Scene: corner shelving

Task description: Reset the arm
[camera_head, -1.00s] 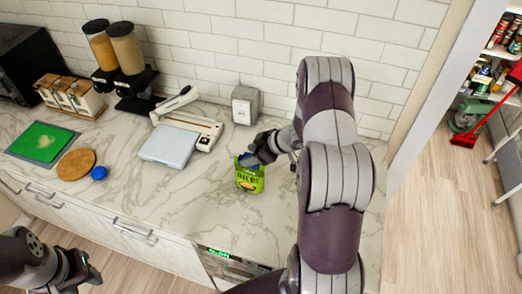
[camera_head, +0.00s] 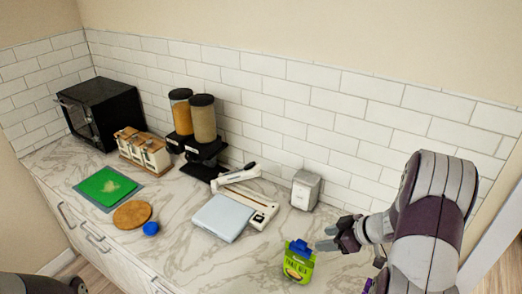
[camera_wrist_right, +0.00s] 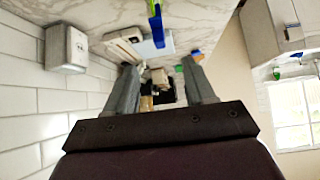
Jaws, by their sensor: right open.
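My right gripper (camera_head: 328,236) is open and empty, just right of a green bag with a blue clip on top (camera_head: 299,262). The bag stands upright on the marble counter, and a small gap shows between it and the fingers. In the right wrist view the two fingers of my right gripper (camera_wrist_right: 160,68) are spread with nothing between them nearby. A blue and green piece, seemingly the bag (camera_wrist_right: 155,22), shows beyond them at the top. My left gripper (camera_head: 76,286) is only just in view at the bottom left edge, too cut off to read its jaws.
On the counter are a grey box (camera_head: 305,190), a white sealer-like device (camera_head: 250,205), a pale blue flat box (camera_head: 222,218), grain dispensers (camera_head: 203,120), wooden-topped canisters (camera_head: 143,150), a black oven (camera_head: 100,110), a green board (camera_head: 106,187), a cork mat (camera_head: 132,214) and a blue lid (camera_head: 151,229).

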